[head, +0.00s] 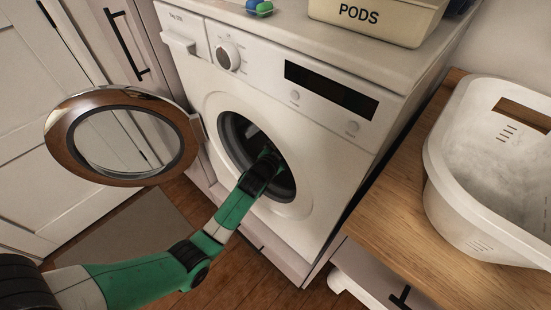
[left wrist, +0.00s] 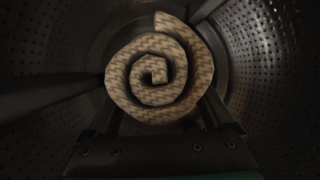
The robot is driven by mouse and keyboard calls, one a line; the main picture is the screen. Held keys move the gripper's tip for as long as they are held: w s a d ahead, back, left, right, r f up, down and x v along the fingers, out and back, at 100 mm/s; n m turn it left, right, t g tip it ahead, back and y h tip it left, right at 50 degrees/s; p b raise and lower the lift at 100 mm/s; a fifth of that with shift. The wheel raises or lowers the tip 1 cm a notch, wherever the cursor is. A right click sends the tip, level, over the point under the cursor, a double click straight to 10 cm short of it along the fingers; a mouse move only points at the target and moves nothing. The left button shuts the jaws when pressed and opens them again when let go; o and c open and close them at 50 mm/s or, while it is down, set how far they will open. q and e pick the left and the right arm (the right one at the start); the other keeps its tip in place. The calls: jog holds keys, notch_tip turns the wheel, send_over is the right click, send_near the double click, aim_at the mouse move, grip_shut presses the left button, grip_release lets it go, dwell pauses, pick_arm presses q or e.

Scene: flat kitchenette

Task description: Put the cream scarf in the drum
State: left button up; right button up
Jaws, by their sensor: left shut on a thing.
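The cream scarf (left wrist: 128,82) is rolled into a spiral and shows in the left wrist view, inside the dark perforated drum (left wrist: 255,60). My left gripper (left wrist: 160,115) is shut on the scarf, with its fingers reaching up behind the roll. I cannot tell whether the scarf touches the drum wall. In the head view my left arm reaches through the round opening of the washing machine (head: 300,130). The scarf and fingertips are hidden there. The drum opening (head: 236,135) is partly covered by my wrist. My right gripper is not in view.
The round door (head: 62,150) stands open to the left of the opening. A pods box (head: 365,28) and colored pods (head: 259,7) sit on top of the machine. A white basket (head: 480,205) stands on the wooden counter (head: 385,215) at right. A grey mat (head: 130,240) lies on the floor.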

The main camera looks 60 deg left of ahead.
pick_arm(q)
jog(key=w+b, duration=0.1)
jog(key=w, duration=0.1)
jog(key=f+b, duration=0.1)
jog(key=shift+w+a+f+b, duration=0.1)
jog(key=shift+w+a+b, duration=0.2)
jog(key=shift+w+a, duration=0.1)
jog(key=shift+w+a+r, duration=0.15)
jog(key=shift+w+r, duration=0.05)
jog(key=shift+w, duration=0.35)
jog(key=shift+w+a+f, duration=0.15)
jog(key=shift+w+a, duration=0.05)
jog(key=shift+w, duration=0.65)
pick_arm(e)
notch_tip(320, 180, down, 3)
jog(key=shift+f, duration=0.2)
pick_arm(q)
jog(key=o, duration=1.2)
